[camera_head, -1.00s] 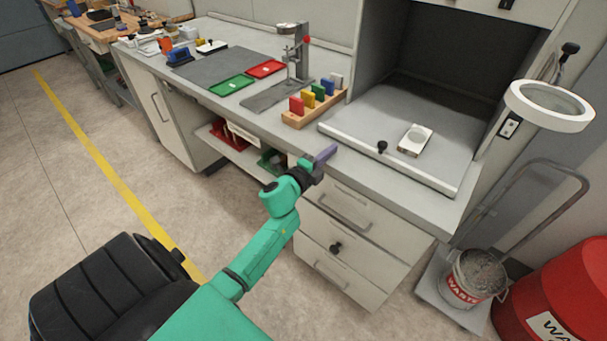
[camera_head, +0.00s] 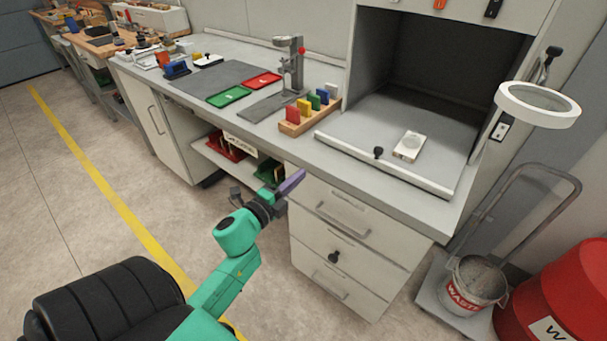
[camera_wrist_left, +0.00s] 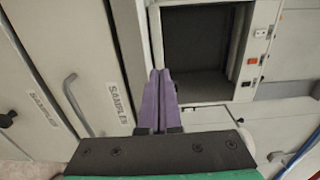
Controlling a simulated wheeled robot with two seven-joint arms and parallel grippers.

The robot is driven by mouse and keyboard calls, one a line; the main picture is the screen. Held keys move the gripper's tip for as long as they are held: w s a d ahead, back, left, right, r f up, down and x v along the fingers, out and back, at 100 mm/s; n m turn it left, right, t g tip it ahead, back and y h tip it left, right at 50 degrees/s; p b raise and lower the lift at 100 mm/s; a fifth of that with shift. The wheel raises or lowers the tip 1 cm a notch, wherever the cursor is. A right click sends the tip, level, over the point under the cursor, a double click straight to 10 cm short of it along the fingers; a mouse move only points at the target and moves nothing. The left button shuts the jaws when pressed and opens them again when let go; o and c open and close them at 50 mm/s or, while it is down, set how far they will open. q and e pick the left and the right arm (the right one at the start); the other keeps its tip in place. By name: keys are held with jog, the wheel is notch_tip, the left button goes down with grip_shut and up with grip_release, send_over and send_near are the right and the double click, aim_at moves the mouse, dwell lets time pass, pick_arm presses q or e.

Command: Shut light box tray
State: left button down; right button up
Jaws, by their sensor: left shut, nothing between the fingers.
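The light box is a dark, open-fronted cavity (camera_head: 430,65) at the bench's right end. Its grey tray (camera_head: 355,115) has a pale front lip and a black knob (camera_head: 378,152), and it extends forward of the dark opening. A small white block (camera_head: 409,147) lies on the tray. My left gripper (camera_head: 291,183) is in front of the bench, left of and below the tray lip, touching nothing I can see. Its purple fingers (camera_wrist_left: 158,98) are together and empty. The left wrist view shows a dark opening (camera_wrist_left: 197,42) beyond them. My right gripper is not in view.
Drawers (camera_head: 340,225) sit below the bench top. A wooden rack of coloured blocks (camera_head: 309,120) stands left of the tray. A ring magnifier (camera_head: 538,104), a cart with a waste bucket (camera_head: 472,285) and a red drum (camera_head: 560,290) are right. Floor in front is open.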

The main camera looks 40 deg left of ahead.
pick_arm(q)
jog(key=w+a+r+g+p, duration=0.2)
jog(key=a+r, duration=0.2)
jog(key=a, duration=0.1)
jog(key=g, duration=0.2)
send_near(324, 140)
jog(key=p+x, duration=0.1)
jog(key=x, duration=0.5)
jog(key=shift+w+f, duration=0.25)
jog(key=shift+t, duration=0.3)
